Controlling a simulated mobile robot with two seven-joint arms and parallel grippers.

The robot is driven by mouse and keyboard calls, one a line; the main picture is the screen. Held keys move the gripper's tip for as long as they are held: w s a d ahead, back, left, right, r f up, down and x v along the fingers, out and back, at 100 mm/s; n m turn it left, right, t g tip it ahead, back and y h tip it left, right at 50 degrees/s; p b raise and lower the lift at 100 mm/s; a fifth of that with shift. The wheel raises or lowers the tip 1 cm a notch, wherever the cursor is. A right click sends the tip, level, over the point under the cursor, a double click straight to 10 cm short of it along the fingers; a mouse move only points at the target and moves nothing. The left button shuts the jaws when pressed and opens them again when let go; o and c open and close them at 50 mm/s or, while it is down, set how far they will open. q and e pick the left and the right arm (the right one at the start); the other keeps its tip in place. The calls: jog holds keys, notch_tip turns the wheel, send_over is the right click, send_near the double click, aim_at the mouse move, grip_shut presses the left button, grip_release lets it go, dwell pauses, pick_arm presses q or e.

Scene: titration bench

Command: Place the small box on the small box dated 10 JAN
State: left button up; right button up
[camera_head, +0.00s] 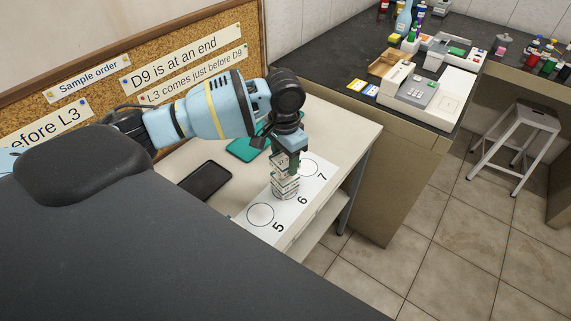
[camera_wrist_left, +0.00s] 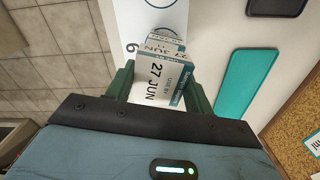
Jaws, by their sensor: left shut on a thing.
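My left gripper (camera_head: 285,156) points down over the white mat (camera_head: 292,212) and is shut on a small white box (camera_head: 280,164). In the left wrist view the held box (camera_wrist_left: 155,82) reads 27 JUN, between the green fingers. A stack of small boxes (camera_head: 286,187) stands at spot 6 below it. Another box (camera_wrist_left: 165,45) reading 27 JUN shows just past the held one. Whether the held box touches the stack, I cannot tell. No 10 JAN date is readable. My right gripper is not in view.
Circles 5 (camera_head: 260,214) and 7 (camera_head: 308,168) on the mat look empty. A black tray (camera_head: 205,180) and a teal tray (camera_head: 246,149) lie on the table. A corkboard (camera_head: 180,75) with notes stands behind. A dark bench (camera_head: 345,58) carries instruments and bottles.

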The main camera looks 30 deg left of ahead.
aim_at(285, 165)
pick_arm(q)
jog(key=shift+w+a, duration=0.2)
jog(key=shift+w, duration=0.1)
jog(key=shift+f, duration=1.75)
jog(key=shift+f, duration=0.2)
jog(key=o, duration=1)
jog(key=shift+r, duration=0.1)
notch_tip(285, 165, up, 12)
jog(key=shift+r+p, duration=0.1)
jog(key=shift+p, duration=0.3)
